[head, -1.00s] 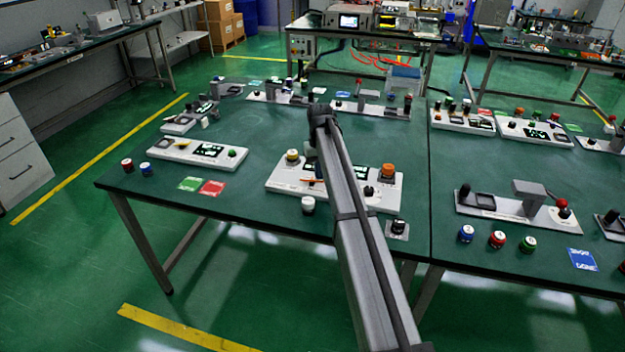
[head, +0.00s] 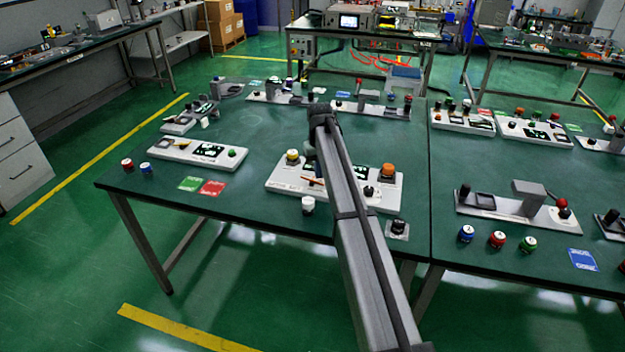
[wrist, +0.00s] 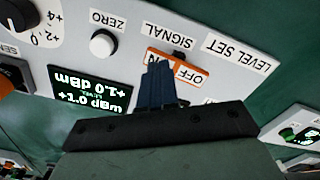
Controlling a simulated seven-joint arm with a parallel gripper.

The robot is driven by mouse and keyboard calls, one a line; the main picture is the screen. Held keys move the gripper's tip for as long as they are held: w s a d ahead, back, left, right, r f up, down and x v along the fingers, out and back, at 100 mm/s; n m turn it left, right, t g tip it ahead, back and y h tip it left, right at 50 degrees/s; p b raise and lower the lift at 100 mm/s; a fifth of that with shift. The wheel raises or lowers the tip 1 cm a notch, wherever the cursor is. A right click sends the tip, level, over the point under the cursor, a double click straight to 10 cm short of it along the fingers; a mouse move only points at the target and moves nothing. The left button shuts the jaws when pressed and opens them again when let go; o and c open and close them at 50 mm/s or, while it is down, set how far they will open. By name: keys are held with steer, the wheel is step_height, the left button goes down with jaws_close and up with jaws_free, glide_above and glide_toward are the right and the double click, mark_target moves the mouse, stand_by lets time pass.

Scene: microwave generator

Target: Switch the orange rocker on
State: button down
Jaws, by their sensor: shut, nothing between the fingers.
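The orange rocker (wrist: 203,74) shows upside down in the wrist view, an orange frame with white faces. "OFF" is readable on its right part; the left part, with an "N" showing, is partly covered by my fingers. My gripper (wrist: 158,70) is shut and empty, its dark fingertips over the left part of the rocker. I cannot tell whether they touch it or which way it is tilted. In the head view the panel (head: 283,180) lies near the table's front edge, with my arm covering its middle.
A white ZERO button (wrist: 102,43), a lit display (wrist: 88,90) and a black knob (wrist: 14,16) are left of the rocker in the wrist view. A white-topped button (head: 308,205) stands before the panel. Green (head: 190,184) and red (head: 212,188) cards lie left of it.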

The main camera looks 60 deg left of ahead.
step_height(320, 180, up, 6)
stand_by(0.8)
steer(key=shift+w, duration=0.1)
stand_by(0.3)
